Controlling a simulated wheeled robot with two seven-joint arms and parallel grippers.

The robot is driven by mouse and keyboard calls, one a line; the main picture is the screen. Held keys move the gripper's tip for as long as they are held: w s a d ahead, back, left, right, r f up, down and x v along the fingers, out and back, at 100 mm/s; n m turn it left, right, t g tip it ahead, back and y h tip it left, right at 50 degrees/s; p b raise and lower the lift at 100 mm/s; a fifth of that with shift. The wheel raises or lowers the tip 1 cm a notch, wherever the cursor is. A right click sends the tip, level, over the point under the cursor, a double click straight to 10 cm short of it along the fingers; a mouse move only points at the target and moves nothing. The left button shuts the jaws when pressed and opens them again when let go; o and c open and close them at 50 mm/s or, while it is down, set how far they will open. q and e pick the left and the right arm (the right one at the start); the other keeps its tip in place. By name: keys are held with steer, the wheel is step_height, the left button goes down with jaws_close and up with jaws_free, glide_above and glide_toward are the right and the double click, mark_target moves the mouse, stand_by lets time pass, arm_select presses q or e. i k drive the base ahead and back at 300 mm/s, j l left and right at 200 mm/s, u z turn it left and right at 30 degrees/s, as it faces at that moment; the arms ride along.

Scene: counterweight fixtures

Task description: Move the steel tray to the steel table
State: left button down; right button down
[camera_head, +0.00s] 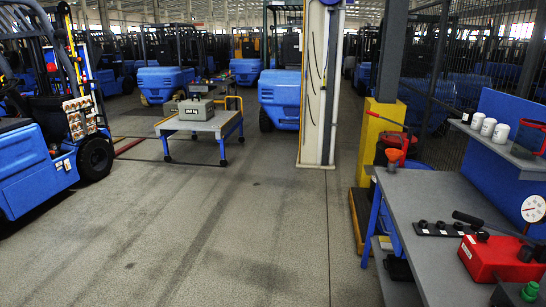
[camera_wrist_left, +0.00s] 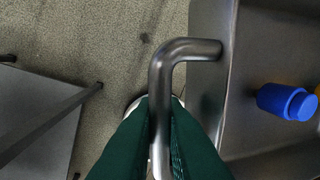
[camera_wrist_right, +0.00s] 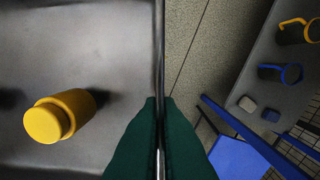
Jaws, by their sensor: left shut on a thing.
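The steel tray (camera_wrist_left: 208,75) is a shallow grey metal tray, seen only in part in the two wrist views; it also shows in the right wrist view (camera_wrist_right: 95,30). My left gripper (camera_wrist_left: 160,100) is shut on its bent tubular handle (camera_wrist_left: 185,48). My right gripper (camera_wrist_right: 160,100), with green fingers, is closed around a thin metal edge or handle on the tray's other side. A blue capped container (camera_wrist_left: 285,101) and a yellow capped container (camera_wrist_right: 62,115) lie in the tray. Neither gripper nor the tray shows in the head view. I cannot tell which surface is the steel table.
A wheeled table (camera_head: 205,122) with a grey case (camera_head: 196,109) stands ahead. A grey workbench (camera_head: 430,190) is at right, with a red device (camera_head: 492,260). A blue forklift (camera_head: 40,170) stands at left, more behind. A pillar (camera_head: 318,90) stands mid-room. The floor ahead is clear.

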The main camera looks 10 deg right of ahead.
mark_target(420, 189)
steer(key=i+z, duration=0.2)
steer(key=i, duration=0.45)
steer(key=i+j+z, duration=0.2)
steer(key=i, duration=0.45)
steer(key=i+l, duration=0.15)
steer(key=i, duration=0.5)
steer(key=i+l, duration=0.15)
steer(key=i, duration=0.5)
steer(key=i+j, duration=0.1)
steer(key=i, duration=0.35)
steer(key=i+j, duration=0.1)
steer(key=i, duration=0.3)
steer(key=z, duration=0.45)
steer(key=i+j+z, duration=0.1)
steer(key=z, duration=0.85)
steer(key=i+j+z, duration=0.1)
steer(key=z, duration=0.35)
steer(key=j+z, duration=0.15)
steer(key=z, duration=0.35)
steer(key=j+z, duration=0.1)
steer(key=z, duration=0.35)
steer(key=j+z, duration=0.1)
steer(key=z, duration=0.4)
